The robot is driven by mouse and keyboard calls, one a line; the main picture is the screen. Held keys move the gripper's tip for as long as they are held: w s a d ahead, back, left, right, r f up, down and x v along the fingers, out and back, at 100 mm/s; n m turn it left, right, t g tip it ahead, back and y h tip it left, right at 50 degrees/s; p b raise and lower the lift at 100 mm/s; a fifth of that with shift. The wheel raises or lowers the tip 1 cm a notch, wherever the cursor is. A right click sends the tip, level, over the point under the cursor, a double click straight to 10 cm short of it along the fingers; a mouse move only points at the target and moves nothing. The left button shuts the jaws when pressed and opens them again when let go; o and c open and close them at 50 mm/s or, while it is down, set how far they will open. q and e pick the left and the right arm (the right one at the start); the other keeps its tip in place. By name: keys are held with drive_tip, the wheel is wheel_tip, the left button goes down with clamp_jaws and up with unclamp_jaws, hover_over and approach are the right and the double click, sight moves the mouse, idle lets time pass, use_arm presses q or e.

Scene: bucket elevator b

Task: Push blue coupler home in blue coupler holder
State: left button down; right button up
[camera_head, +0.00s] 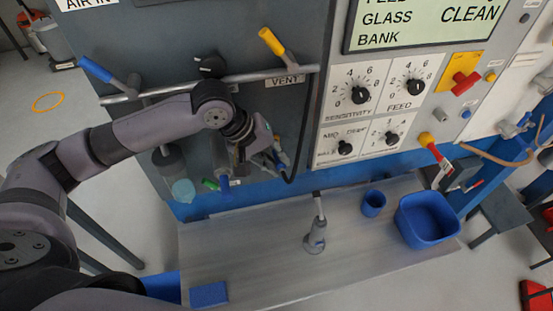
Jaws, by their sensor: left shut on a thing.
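My left gripper (262,158) is at the front of the grey panel, below the horizontal pipe and left of the dials. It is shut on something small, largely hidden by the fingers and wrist. My right gripper is not in view.
A blue-handled valve (97,70) and a yellow-handled valve (272,42) stand on the pipe. The black hose (304,110) hangs right of the gripper. Below, the bench (265,255) holds a grey upright tool (316,238), a blue cup (373,203) and a blue bin (428,220).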

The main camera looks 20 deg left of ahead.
use_arm(q)
drive_tip(key=shift+w+r, duration=0.1)
drive_tip(key=c, duration=1.4)
unclamp_jaws()
drive_tip(key=shift+a, duration=0.1)
